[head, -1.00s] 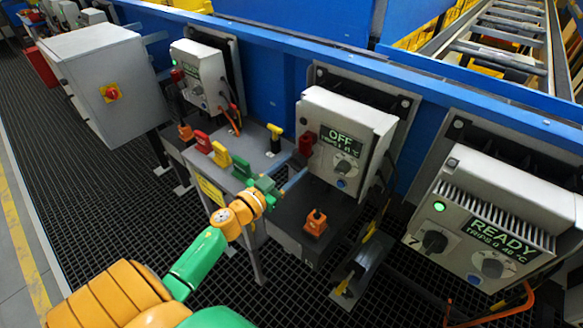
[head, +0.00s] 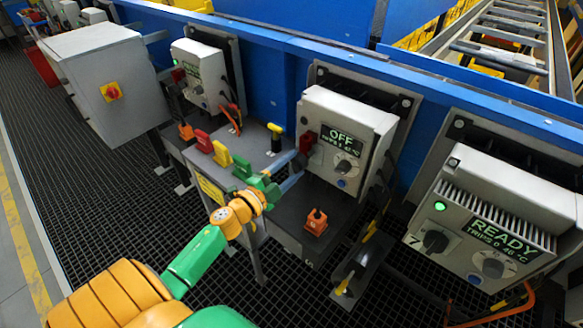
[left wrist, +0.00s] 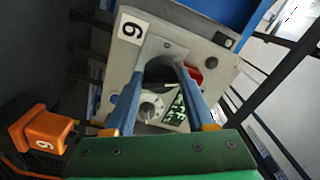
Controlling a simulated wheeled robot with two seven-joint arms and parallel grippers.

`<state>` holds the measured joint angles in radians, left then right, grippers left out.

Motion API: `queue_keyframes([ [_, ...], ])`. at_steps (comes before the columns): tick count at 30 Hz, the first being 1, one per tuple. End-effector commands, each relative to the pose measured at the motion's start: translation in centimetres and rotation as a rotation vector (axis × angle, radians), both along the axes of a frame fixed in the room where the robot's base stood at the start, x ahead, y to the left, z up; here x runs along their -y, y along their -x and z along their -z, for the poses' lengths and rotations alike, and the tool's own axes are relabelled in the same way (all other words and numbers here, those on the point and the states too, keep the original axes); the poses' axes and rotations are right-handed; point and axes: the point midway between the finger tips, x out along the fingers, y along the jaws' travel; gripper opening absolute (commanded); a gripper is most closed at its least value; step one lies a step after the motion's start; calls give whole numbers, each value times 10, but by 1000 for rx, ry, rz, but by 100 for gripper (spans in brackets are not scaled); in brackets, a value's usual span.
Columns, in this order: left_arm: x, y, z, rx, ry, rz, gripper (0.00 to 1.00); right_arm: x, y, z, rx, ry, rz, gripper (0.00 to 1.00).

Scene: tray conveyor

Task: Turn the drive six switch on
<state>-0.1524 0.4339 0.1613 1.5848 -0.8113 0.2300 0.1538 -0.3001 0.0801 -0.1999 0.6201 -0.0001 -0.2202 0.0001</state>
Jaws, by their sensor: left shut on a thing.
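Drive six (head: 372,125) is the grey box in the middle, its display (head: 342,141) reading OFF. It also shows in the left wrist view, beside its "6" label (left wrist: 131,30). My left gripper (head: 297,168) reaches its face from the left. A red block (head: 307,142) sits on the box just above the fingertips. A grey knob (head: 344,167) and blue button (head: 341,183) are to the right. My right gripper is not in view.
Drive seven (head: 505,195) at right reads READY with a green lamp. Another drive (head: 205,62) stands further left. An orange block (head: 316,221) marked 6 sits below the drive.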

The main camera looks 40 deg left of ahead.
Motion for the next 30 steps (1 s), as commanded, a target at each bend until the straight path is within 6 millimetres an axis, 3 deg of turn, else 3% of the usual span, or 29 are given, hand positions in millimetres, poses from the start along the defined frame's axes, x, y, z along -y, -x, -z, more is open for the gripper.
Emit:
queue_keyframes([
  [15,0,0,1,28,-375,1,0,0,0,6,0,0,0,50],
  [30,0,0,0,36,-486,0,0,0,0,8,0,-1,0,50],
])
